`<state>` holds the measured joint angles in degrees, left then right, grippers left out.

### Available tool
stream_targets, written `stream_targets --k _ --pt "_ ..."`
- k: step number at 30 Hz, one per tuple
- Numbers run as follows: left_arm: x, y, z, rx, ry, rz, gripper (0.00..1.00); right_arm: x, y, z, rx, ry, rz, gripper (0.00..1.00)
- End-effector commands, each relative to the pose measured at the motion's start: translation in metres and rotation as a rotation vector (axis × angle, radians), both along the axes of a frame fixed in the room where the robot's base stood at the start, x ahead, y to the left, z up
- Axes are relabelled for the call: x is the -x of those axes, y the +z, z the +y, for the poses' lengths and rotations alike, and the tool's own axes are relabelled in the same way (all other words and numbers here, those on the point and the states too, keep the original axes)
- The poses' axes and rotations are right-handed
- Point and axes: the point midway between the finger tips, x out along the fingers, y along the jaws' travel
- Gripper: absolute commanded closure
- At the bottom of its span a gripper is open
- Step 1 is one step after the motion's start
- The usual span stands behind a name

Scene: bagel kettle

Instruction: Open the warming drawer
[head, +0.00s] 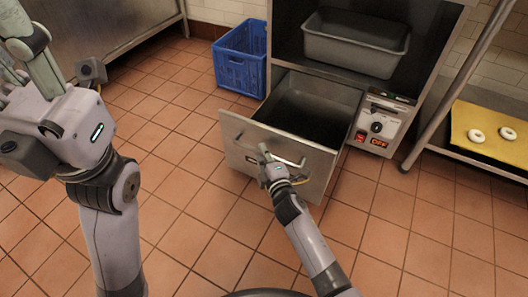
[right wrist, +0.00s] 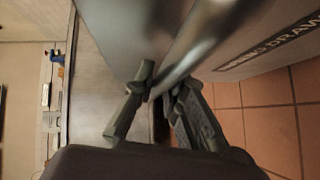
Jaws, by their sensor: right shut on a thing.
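The warming drawer (head: 235,137) is pulled well out of the steel cabinet, and its dark inside shows in the head view. Its front has a bar handle (head: 290,162), and part of its lettering shows in the right wrist view (right wrist: 275,50). My right gripper (head: 266,158) is shut on the handle at the drawer's front. In the right wrist view, its fingers (right wrist: 160,95) close around the blurred metal bar. My left gripper (head: 22,55) is raised at the upper left, away from the drawer, with its fingertips partly cut off by the frame.
A blue crate (head: 240,72) stands on the floor left of the cabinet. A grey pan (head: 355,48) sits above the drawer. A control panel (head: 376,128) is right of the drawer. Two bagels lie on a yellow board (head: 485,150) at right. The tiled floor before the drawer is clear.

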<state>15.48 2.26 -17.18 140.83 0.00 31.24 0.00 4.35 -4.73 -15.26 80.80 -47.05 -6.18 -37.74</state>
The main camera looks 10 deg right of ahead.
Motion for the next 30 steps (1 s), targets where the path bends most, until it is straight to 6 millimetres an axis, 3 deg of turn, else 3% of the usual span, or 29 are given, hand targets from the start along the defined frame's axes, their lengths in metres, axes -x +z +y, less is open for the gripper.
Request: stream_targets --k 2,3,11,23,30 --pt "0.0 0.0 0.0 -0.001 0.0 -0.001 0.6 0.0 0.0 0.0 -0.003 0.0 0.0 1.0" --pt "0.001 0.0 0.0 -0.001 0.0 -0.001 0.6 0.0 0.0 0.0 -0.003 0.0 0.0 0.85" --pt "0.001 0.002 0.0 -0.002 0.0 -0.005 0.6 0.0 0.0 0.0 -0.001 0.001 0.0 0.68" --pt "0.003 0.003 0.0 -0.002 0.0 -0.01 0.6 0.005 0.0 -0.001 0.001 0.001 0.0 0.67" --pt "0.002 0.002 0.0 -0.001 0.001 -0.007 0.6 0.043 0.004 -0.009 0.0 0.001 0.002 0.67"
